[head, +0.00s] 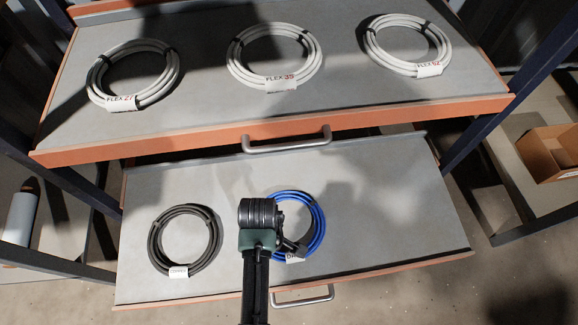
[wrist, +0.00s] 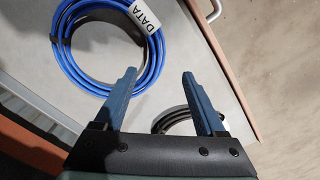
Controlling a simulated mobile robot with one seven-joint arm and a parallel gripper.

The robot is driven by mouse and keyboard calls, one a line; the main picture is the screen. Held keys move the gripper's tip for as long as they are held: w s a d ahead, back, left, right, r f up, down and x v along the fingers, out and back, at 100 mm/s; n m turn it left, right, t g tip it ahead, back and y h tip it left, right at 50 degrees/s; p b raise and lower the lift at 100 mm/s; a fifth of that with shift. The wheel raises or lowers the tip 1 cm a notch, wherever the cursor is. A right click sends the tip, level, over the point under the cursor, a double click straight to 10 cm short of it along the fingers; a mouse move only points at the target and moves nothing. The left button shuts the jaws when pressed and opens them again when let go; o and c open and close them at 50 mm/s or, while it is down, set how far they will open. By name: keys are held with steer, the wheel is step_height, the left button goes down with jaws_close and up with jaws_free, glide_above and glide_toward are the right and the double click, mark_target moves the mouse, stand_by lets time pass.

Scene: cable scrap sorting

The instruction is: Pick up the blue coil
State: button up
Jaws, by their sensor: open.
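The blue coil (head: 321,222) lies flat on the lower drawer shelf in the head view, right of my arm, which hides its left part. In the wrist view the blue coil (wrist: 68,62) fills the upper left, with a white label reading DATA (wrist: 146,16). My gripper (wrist: 160,73) is open and empty. Its left fingertip overlaps the coil's lower right edge in the wrist view; I cannot tell whether they touch. In the head view my gripper's fingers are mostly hidden by my wrist, over the coil's left side.
A black coil (head: 153,248) lies left of my arm on the lower drawer (head: 400,225). The upper drawer (head: 200,128) holds white coils labelled FLEX 27 (head: 92,80), FLEX 35 (head: 235,58) and FLEX 62 (head: 372,45). A cardboard box (head: 540,157) stands right. The lower drawer's right side is clear.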

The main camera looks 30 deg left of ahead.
steer(key=f+b, duration=0.1)
steer(key=f, duration=0.1)
steer(key=f+b, duration=0.2)
steer(key=f, duration=0.1)
steer(key=f+b, duration=0.1)
steer(key=f, duration=0.2)
steer(key=shift+w+a+b, duration=0.2)
steer(key=shift+w+b, duration=0.05)
steer(key=shift+b, duration=0.05)
steer(key=shift+r, duration=0.1)
steer(key=shift+c, duration=0.3)
jaws_close()
